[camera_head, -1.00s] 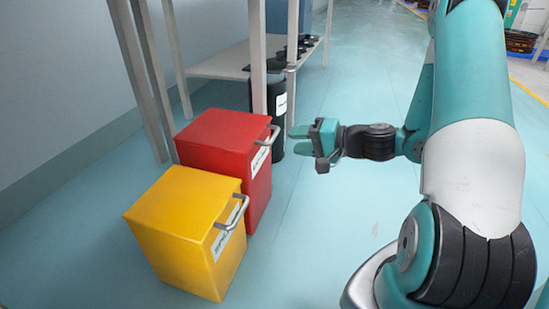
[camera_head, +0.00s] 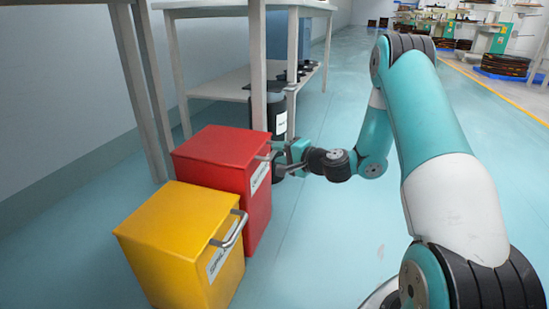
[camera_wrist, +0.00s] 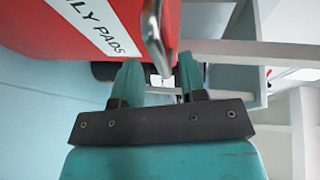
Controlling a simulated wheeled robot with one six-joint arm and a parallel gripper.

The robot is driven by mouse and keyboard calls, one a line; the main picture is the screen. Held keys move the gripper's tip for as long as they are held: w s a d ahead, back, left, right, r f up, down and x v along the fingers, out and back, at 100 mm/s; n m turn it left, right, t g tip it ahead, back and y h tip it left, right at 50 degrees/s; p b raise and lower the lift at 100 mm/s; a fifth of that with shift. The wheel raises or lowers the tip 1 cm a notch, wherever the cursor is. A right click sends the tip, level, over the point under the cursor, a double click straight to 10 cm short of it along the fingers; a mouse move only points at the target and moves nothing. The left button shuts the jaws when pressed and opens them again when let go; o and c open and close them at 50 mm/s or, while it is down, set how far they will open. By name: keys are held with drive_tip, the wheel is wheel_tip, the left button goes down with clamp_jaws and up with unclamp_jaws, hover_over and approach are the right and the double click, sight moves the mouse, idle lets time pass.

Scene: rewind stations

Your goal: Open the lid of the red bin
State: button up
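The red bin (camera_head: 222,146) stands on the floor left of centre in the head view, its lid flat and shut. A grey bar handle (camera_head: 266,156) sticks out from the lid's front edge. My gripper (camera_head: 284,157) is at this handle, reaching in from the right. In the wrist view the red bin (camera_wrist: 45,32) fills the upper left, with a white label ending in "LY PADS". The handle (camera_wrist: 155,40) comes down toward the gap between my fingertips (camera_wrist: 160,74). The fingers are apart, with no clear contact on the bar.
A yellow bin (camera_head: 172,225) with a similar handle stands in front of the red bin. A black cylinder (camera_head: 262,112) and a shelf table (camera_head: 222,86) stand behind. Open floor (camera_head: 320,235) lies to the right of the bins.

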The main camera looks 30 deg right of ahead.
drive_tip(key=shift+x, duration=1.4)
clamp_jaws()
drive_tip(key=shift+r, duration=0.1)
